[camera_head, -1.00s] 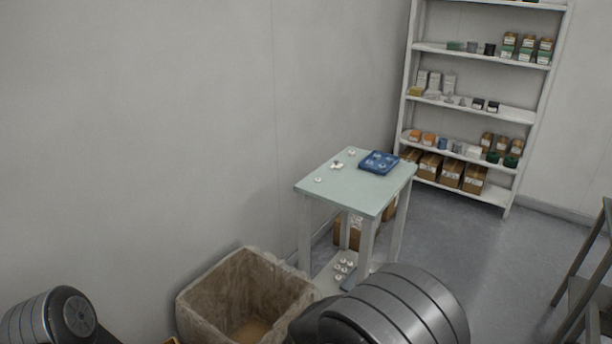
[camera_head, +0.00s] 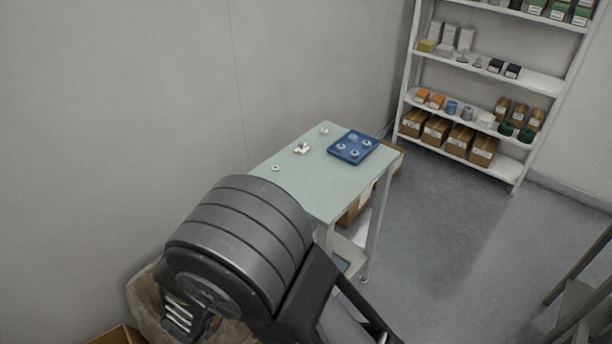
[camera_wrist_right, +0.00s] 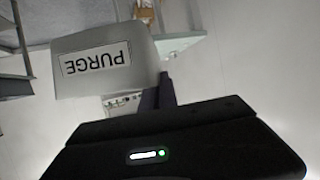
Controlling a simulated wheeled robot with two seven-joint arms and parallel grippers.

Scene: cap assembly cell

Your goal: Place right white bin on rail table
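A white bin (camera_wrist_right: 105,65) with a "PURGE" label, upside down in the picture, fills the upper left of the right wrist view. My right gripper (camera_wrist_right: 156,94) has its dark fingers at the bin's edge and appears shut on it; the exact contact is partly hidden. A table with a pale green top (camera_head: 315,185) stands in the middle of the head view. I cannot tell whether this is the rail table. A blue tray (camera_head: 365,139) with several small white parts lies on its far right part. My left gripper is not in view.
Small white parts (camera_head: 301,148) lie on the tabletop's left side. A lined brown box (camera_head: 146,302) stands at lower left, partly behind my arm. A stocked shelf rack (camera_head: 516,165) stands at back right. A dark frame (camera_head: 580,315) is at right. Floor between is clear.

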